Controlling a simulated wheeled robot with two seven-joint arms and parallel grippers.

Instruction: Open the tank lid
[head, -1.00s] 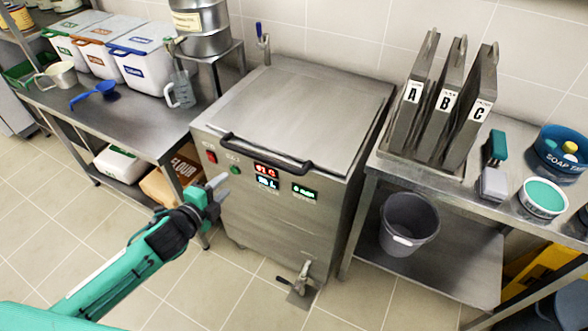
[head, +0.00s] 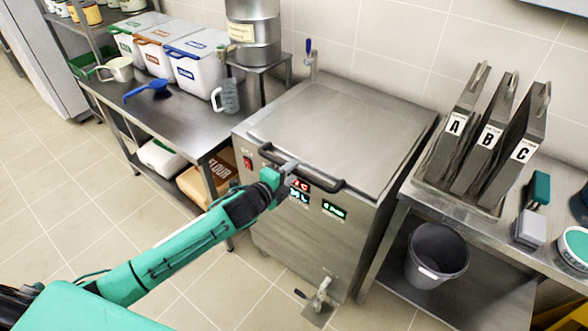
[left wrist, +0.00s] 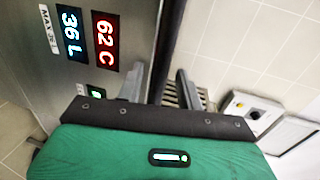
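The steel tank (head: 300,235) stands in the middle of the head view. Its flat lid (head: 340,125) lies closed on top. A dark bar handle (head: 322,187) runs along the lid's front edge. My left gripper (head: 289,168) is at this handle, left of its middle. In the left wrist view the gripper's two grey fingers (left wrist: 158,88) stand apart, with the dark bar (left wrist: 170,35) running between them. I cannot tell whether either finger touches it. My right gripper is not in view.
A counter (head: 195,115) with lidded bins stands left of the tank. A counter at right holds panels marked A, B and C (head: 490,135). A grey bucket (head: 437,255) sits below it. A drain tap (head: 320,292) juts out at the tank's foot.

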